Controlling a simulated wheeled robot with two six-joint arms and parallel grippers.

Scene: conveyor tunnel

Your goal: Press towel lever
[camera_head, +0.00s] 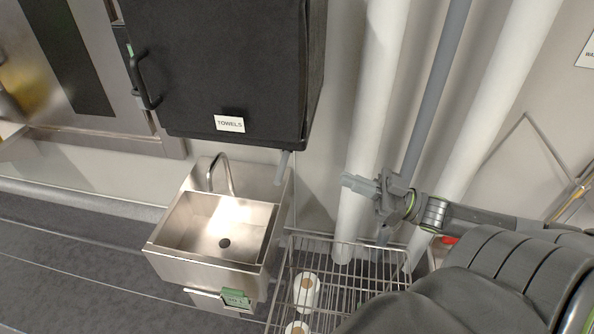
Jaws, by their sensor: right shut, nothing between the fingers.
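The black towel dispenser (225,70) hangs on the wall at the upper middle, with a white TOWELS label on its lower front. A short grey lever (283,164) sticks down below its lower right corner. My right gripper (350,183) is shut and empty, pointing left in front of the white pipes. It is to the right of the lever and a little lower in the picture, apart from it. My left gripper is out of view.
A steel sink (190,254) with a curved faucet stands below the dispenser. A wire rack (330,300) with paper rolls (307,292) is below my right gripper. White pipes (373,100) and a grey pipe (436,85) run behind it. A black handle (146,82) is at the dispenser's left.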

